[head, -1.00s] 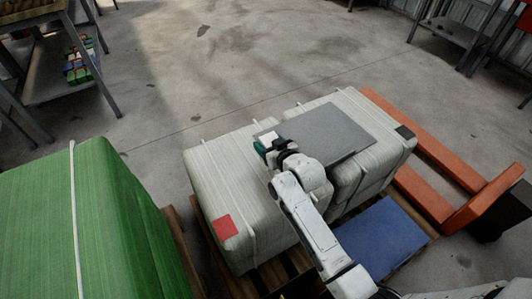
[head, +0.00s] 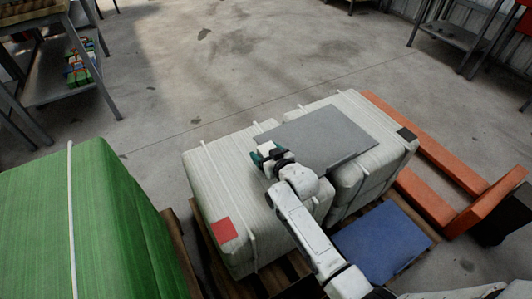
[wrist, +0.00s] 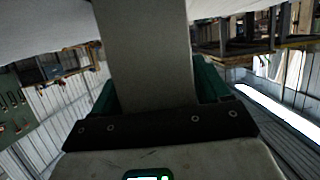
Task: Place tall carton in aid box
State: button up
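My gripper (head: 266,154), with teal fingers, is over the top of the pale wrapped bales in the head view. In the wrist view a plain grey-beige block, which looks like the tall carton (wrist: 145,50), fills the space between the two teal fingers. It reaches up past the top edge of that picture. The gripper looks shut on it. In the head view the carton is mostly hidden by the gripper, and I cannot tell whether it touches the bale. I cannot pick out the aid box for sure in either view.
A grey flat board (head: 325,138) lies on the pale bales (head: 230,185) right beside the gripper. A blue panel (head: 382,240) is in front of them, orange forks (head: 425,197) at right. A green bale (head: 110,230) stands at left. Shelves (head: 65,80) stand behind.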

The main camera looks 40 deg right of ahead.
jog(key=shift+o, duration=1)
